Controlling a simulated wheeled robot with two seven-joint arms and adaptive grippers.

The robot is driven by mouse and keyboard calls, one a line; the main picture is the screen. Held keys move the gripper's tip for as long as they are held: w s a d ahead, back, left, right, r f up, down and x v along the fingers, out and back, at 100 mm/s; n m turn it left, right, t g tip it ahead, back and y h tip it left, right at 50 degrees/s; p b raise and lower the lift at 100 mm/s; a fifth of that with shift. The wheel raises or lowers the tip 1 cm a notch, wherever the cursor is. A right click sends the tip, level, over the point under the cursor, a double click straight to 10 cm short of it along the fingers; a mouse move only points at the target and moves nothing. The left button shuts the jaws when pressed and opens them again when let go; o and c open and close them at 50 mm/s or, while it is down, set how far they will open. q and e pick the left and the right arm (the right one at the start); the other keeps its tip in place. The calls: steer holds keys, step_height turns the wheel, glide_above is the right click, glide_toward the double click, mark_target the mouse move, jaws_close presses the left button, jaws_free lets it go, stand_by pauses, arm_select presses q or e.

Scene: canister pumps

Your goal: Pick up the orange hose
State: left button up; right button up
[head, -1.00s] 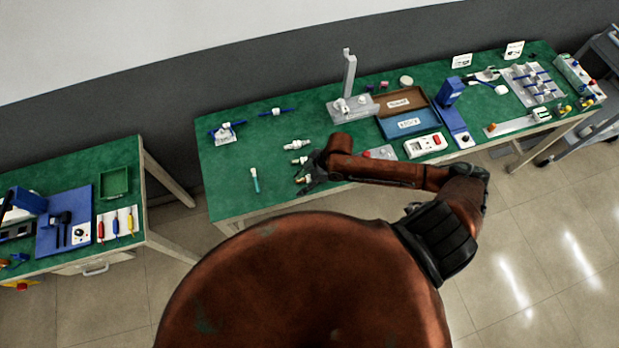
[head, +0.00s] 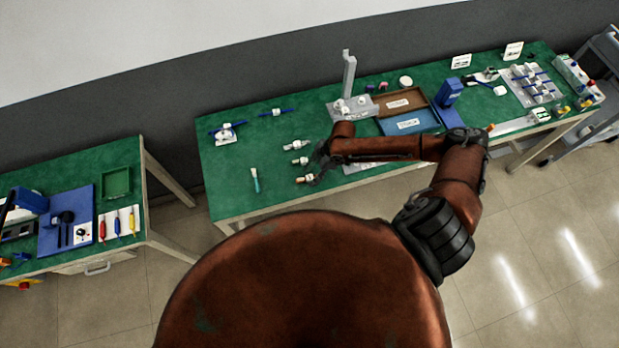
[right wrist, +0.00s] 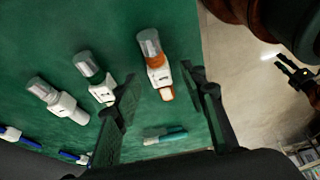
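The orange hose is a short piece with a clear grey cap, an orange band and a white body with an orange end. It lies on the green table (head: 225,180) and shows in the right wrist view (right wrist: 153,55), and as the nearest of three small pieces in the head view (head: 304,180). My right gripper (right wrist: 160,100) is open and empty; its dark fingers stand apart with the orange end showing between them in the picture. I cannot tell its height above the table. In the head view the right gripper (head: 318,170) is beside the hose.
A teal-tipped tube (head: 255,180) lies to the left. A blue tray (head: 408,123) and a grey stand (head: 349,75) are further right. The table's front edge is close.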

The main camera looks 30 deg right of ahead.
steer(key=shift+a+f, duration=0.15)
steer(key=shift+f, duration=0.25)
steer(key=shift+c, duration=0.2)
jaws_close()
